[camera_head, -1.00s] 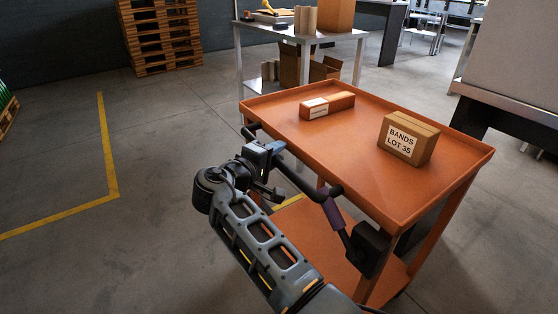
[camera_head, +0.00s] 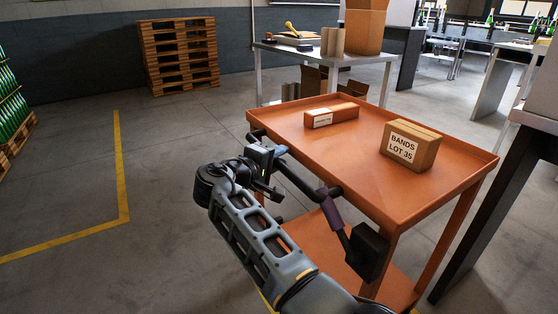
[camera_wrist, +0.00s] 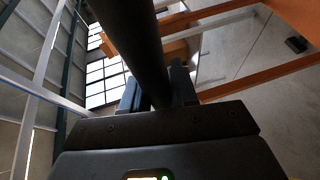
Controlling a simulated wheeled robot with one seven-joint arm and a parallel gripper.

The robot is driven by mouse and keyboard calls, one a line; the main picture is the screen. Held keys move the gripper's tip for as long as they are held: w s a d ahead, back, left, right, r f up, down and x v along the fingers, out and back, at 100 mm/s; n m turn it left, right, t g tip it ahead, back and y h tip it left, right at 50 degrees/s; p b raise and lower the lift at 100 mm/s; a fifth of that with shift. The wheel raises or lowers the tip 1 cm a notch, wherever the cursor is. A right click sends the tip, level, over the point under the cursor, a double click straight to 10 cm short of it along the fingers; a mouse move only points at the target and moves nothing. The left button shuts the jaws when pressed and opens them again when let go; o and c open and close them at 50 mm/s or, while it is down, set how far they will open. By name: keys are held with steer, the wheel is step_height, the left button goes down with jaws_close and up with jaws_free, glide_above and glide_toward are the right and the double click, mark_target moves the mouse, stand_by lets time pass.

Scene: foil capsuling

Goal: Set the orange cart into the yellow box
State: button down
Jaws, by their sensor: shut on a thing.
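The orange cart (camera_head: 345,170) stands in front of me and to the right, with a flat rimmed top and a lower shelf (camera_head: 318,248). Its dark handle bar (camera_head: 300,178) runs along its near left side and has a purple-brown sleeve. My gripper (camera_head: 274,163) is shut on this handle. In the wrist view the dark handle bar (camera_wrist: 145,45) passes between my gripper's fingers (camera_wrist: 157,92). The yellow box (camera_head: 121,170) is a painted line on the floor at the left; only one corner and two sides show clearly. The cart stands to the right of that corner.
A box marked BANDS LOT 35 (camera_head: 411,147) and an orange-brown carton (camera_head: 331,115) ride on the cart. A grey worktable (camera_head: 335,56) stands behind it and a dark-legged table (camera_head: 500,190) close at its right. Pallets (camera_head: 178,55) are stacked far left. The left floor is clear.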

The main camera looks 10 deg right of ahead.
steer(key=shift+a, duration=0.15)
steer(key=c, duration=1.2)
jaws_free()
steer(key=shift+c, duration=0.2)
steer(key=p+v, duration=0.1)
steer(key=v, duration=0.6)
steer(key=shift+s+a, duration=0.25)
steer(key=shift+s, duration=0.05)
